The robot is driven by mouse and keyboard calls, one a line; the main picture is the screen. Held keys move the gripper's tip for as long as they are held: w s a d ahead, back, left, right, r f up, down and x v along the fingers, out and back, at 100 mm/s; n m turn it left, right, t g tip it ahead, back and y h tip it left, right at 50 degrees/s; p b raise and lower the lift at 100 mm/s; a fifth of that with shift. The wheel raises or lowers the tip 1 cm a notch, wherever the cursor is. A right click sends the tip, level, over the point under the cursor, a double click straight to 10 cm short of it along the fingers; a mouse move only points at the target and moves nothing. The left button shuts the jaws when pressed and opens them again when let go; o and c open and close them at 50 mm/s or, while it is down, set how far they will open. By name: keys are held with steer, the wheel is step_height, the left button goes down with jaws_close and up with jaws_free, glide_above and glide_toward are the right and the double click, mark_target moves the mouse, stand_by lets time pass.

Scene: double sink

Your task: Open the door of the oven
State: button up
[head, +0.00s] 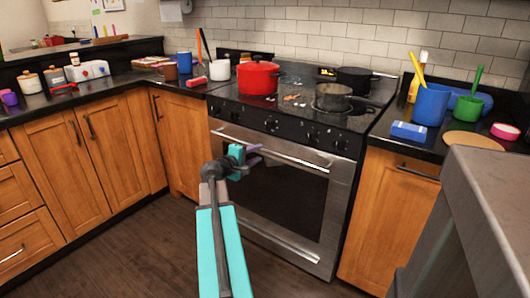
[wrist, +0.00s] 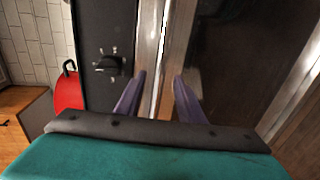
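The oven (head: 275,185) is set into the counter, with its steel-framed door and dark window closed. A long steel handle (head: 298,160) runs across the top of the door. My gripper (head: 257,154) is in front of the upper door, near the handle's left half. In the wrist view, its two purple fingers (wrist: 157,92) are apart, so it is open. The bright handle bar (wrist: 174,50) runs up the picture in line with the gap between the fingers. I cannot tell whether the fingertips reach around it or touch it.
A black knob panel (head: 285,123) lies above the door. A red pot (head: 258,79) and a grey pan (head: 333,97) stand on the stove. Wooden cabinets (head: 388,210) flank the oven. A grey surface (head: 485,200) fills the right foreground. The floor (head: 130,245) at left is clear.

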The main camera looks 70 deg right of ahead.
mark_target(263, 151)
steer(key=shift+x, duration=3.3)
jaws_close()
